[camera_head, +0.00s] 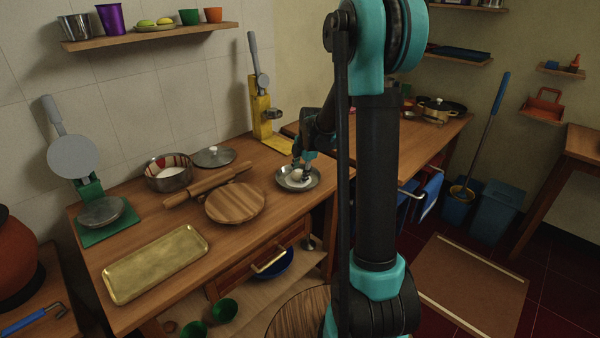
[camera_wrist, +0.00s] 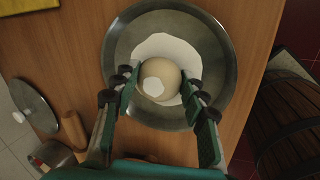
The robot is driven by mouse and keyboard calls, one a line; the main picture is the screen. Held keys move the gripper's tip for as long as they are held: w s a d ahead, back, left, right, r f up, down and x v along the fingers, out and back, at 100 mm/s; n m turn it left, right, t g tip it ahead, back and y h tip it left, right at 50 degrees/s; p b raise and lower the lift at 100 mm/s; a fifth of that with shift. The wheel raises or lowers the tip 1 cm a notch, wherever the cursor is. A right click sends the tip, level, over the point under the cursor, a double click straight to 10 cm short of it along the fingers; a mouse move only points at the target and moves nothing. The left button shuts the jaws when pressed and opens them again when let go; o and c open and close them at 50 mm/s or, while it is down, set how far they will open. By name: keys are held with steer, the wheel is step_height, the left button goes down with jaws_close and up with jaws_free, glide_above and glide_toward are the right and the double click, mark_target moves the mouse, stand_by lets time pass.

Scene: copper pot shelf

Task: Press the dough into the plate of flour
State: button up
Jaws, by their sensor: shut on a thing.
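The plate of flour is a round grey metal plate (camera_head: 285,185) near the right end of the wooden table. In the wrist view the plate (camera_wrist: 222,95) holds a white patch of flour (camera_wrist: 165,45). The dough is a pale round ball (camera_wrist: 160,75) with a white flour spot on its near side. My gripper (camera_wrist: 160,84) is shut on the dough, a finger on either side, over the flour. In the head view my gripper (camera_head: 300,172) is at the plate and the dough shows only small. Whether the dough's underside touches the flour is hidden.
A round wooden board (camera_head: 235,203), rolling pin (camera_head: 205,188), bowl (camera_head: 168,178) and lid (camera_head: 215,156) lie left of the plate. A yellow press (camera_head: 264,110) stands behind it. A brass tray (camera_head: 155,263) and green press (camera_head: 90,205) are farther left.

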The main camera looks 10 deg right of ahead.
steer(key=shift+r, duration=3.95)
